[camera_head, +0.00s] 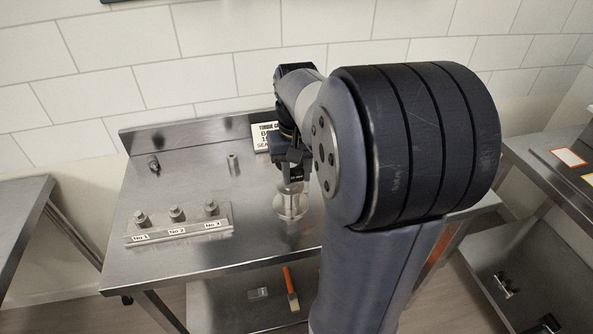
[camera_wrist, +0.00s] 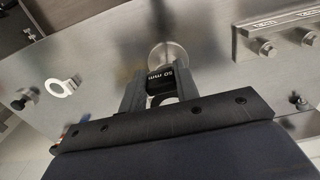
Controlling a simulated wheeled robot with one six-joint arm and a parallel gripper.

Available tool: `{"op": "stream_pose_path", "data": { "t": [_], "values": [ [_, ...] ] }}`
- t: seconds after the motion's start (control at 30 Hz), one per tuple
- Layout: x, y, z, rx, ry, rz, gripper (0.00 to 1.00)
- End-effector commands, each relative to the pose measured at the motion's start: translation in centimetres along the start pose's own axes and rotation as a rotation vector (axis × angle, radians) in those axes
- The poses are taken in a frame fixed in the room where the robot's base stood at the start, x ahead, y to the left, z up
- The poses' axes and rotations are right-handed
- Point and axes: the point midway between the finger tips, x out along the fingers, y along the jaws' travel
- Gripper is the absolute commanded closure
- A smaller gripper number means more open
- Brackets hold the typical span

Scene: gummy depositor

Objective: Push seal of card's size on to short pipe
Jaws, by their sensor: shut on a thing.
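My gripper (camera_wrist: 160,85) is shut on a black seal marked "50 mm" (camera_wrist: 161,78). In the head view my gripper (camera_head: 293,178) points down, just above the short pipe (camera_head: 290,206), a pale round metal piece on the bench. In the wrist view the pipe's round end (camera_wrist: 170,52) shows just beyond the seal. I cannot tell whether the seal touches the pipe. The card (camera_head: 264,133) stands at the back of the bench; my arm covers part of its text, so its size cannot be fully read.
On the steel bench (camera_head: 180,262), a rack (camera_head: 180,232) labelled No 1 to No 3 holds bolts. A small post (camera_head: 232,164) and a knob (camera_head: 154,163) stand behind it. A pale ring with a tab (camera_wrist: 62,88) lies left in the wrist view. An orange-handled tool (camera_head: 291,287) is below.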

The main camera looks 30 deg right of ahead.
Motion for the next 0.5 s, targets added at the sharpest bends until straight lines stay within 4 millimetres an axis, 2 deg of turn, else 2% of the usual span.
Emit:
{"op": "stream_pose_path", "data": {
  "t": [0.13, 0.5],
  "values": [
    [-0.1, 0.0, 0.0, 0.000, 0.000, 0.000, 1.00],
    [3.7, 0.0, 0.1, 0.000, -0.001, 0.000, 1.00]
  ]
}}
